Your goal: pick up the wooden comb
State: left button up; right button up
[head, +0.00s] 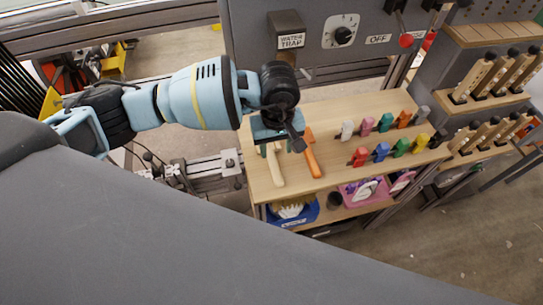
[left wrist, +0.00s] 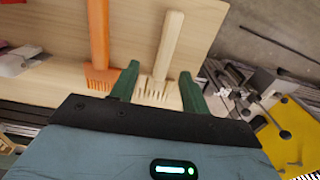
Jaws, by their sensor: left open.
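The wooden comb (head: 275,168) is pale and lies on the wooden bench top, its handle toward the front edge in the head view. In the left wrist view the comb (left wrist: 167,45) has its toothed end between the two green fingers of my left gripper (left wrist: 160,72). In the head view my left gripper (head: 277,147) is over the toothed end and partly hides it. The gripper is open, with a gap on each side of the comb. My right gripper is not in view.
An orange comb (head: 312,157) lies close to the right of the wooden comb. Several coloured clips (head: 381,152) stand farther right on the bench top (head: 335,190). A grey panel (head: 245,40) rises behind. Blue (head: 292,215) and pink bins sit on the shelf below.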

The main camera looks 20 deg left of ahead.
aim_at(274, 162)
pick_arm(q)
jog(key=shift+s+a+f+p, duration=0.15)
jog(key=shift+f, duration=1.15)
jog(key=shift+s+a+f+p, duration=0.1)
jog(key=shift+f+p, duration=0.05)
jog(key=shift+f, duration=1.15)
grip_shut()
jog(key=shift+r, duration=0.1)
